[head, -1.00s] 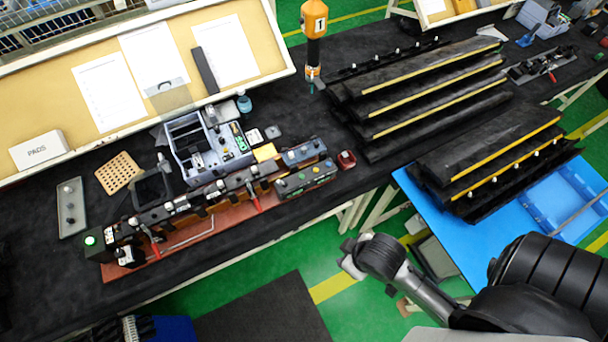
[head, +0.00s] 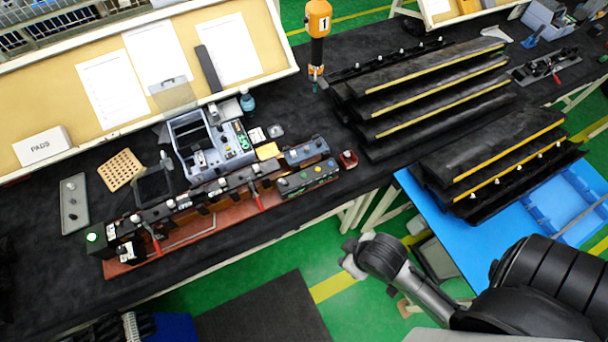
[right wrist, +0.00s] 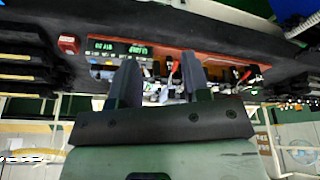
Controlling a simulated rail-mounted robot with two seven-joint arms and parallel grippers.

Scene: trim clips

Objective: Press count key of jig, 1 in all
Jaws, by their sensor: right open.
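The jig (head: 185,228) is a long reddish-brown base with dark blocks and red-handled clamps on the black-covered bench. A dark box with several small buttons and green markings (head: 308,178) sits at its right end. In the right wrist view this box (right wrist: 118,48) shows lit green displays. I cannot tell which button is the count key. A green button (head: 92,237) is at the jig's left end. My right gripper (right wrist: 160,80) is open and empty, its fingers pointing toward the jig and apart from it. My left gripper is out of view.
A small red block (head: 348,159) stands right of the jig. A grey-blue device (head: 212,143) is behind it. Stacked black trim strips (head: 430,90) fill the bench to the right. An orange tool marked 1 (head: 318,20) hangs above. Green floor lies in front of the bench.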

